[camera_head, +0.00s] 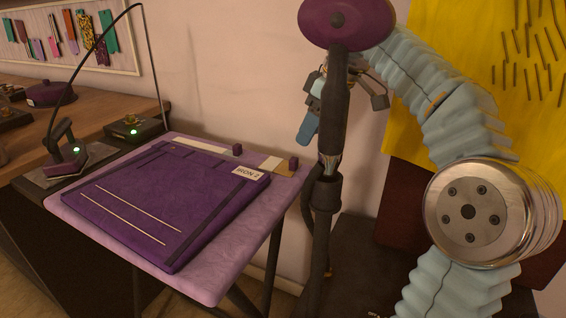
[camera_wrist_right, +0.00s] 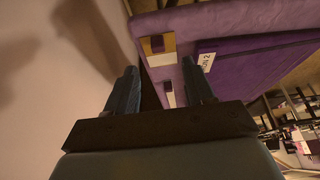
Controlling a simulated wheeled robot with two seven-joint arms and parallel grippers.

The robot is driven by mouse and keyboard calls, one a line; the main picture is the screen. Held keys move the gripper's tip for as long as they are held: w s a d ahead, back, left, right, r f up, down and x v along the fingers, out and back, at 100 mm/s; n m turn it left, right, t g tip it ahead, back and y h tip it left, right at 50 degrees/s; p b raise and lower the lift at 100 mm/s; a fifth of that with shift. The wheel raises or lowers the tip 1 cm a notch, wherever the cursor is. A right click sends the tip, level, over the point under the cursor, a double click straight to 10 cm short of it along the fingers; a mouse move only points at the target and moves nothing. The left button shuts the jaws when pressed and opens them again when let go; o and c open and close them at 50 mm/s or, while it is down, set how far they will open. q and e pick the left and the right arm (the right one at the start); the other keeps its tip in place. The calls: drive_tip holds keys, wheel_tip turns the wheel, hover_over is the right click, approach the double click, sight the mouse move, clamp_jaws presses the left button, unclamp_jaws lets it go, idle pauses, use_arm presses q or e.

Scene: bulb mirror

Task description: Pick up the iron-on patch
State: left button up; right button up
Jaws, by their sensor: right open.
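I cannot surely tell the iron-on patch apart. A small tan and white piece with a purple block (camera_head: 273,164) lies at the back right corner of the pink-purple ironing table (camera_head: 205,285). It also shows in the right wrist view (camera_wrist_right: 158,58), beyond my fingers. A white strip (camera_head: 198,147) with another purple block lies along the back edge. My right gripper (camera_head: 311,118) is raised above and right of that corner, partly behind a dark pole. In the right wrist view my gripper (camera_wrist_right: 160,80) is open, with nothing held. My left gripper is out of view.
A purple panel labelled IRON 2 (camera_head: 160,205) covers most of the table. An iron (camera_head: 64,148) and a green-lit box (camera_head: 136,130) stand left. The dark pole (camera_head: 328,200) with a purple disc (camera_head: 347,22) rises beside the table. The wall is close behind.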

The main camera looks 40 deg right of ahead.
sight(294, 159)
drive_tip(key=x, duration=0.8)
drive_tip(key=shift+w+f, duration=0.1)
drive_tip(key=shift+w, duration=0.2)
drive_tip(key=c, duration=0.9)
drive_tip(key=shift+c, duration=0.2)
